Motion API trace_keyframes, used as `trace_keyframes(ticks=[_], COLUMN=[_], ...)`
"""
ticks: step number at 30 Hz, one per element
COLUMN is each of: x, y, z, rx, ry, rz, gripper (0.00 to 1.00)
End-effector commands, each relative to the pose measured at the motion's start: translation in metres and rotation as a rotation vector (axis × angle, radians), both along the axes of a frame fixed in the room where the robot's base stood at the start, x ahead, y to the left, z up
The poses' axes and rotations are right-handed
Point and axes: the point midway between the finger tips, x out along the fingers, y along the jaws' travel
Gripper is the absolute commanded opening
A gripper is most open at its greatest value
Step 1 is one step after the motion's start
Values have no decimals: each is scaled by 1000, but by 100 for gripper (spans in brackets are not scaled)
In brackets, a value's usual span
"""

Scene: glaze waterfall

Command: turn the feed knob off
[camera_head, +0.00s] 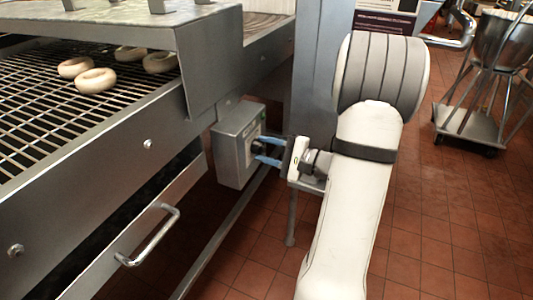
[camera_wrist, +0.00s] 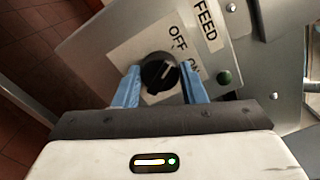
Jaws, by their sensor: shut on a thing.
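The feed knob (camera_wrist: 158,74) is round and black with a pale pointer mark. It sits on a grey control box (camera_head: 233,145) below the conveyor's side. In the wrist view a white label reads FEED (camera_wrist: 205,17), with OFF (camera_wrist: 178,38) and a partly hidden ON beside the knob. The pointer slants up and to the right; I cannot tell exactly which word it meets. My gripper (camera_head: 262,151) has its blue fingers on either side of the knob, shut on it. In the head view the fingers mostly hide the knob.
A wire conveyor (camera_head: 50,120) with several pale dough rings (camera_head: 96,80) is at the left. A drawer handle (camera_head: 152,237) juts out below it. A wheeled stand (camera_head: 470,122) is at the far right. Red tiled floor lies open at the right.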

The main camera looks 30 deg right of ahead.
Motion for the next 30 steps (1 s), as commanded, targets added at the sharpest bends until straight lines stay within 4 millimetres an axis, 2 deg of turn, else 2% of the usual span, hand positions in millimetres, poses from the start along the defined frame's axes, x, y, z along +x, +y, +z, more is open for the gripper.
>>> trace_keyframes(ticks=[11,12,19,20,30], x=[-1,-1,-1,-1,-6], y=[2,2,1,1,-4], z=[-2,-2,-1,-1,0], rx=[-4,-4,-4,-3,-4], ry=[2,2,0,0,0], rz=[5,5,4,3,0], gripper=[15,38,57,59,59])
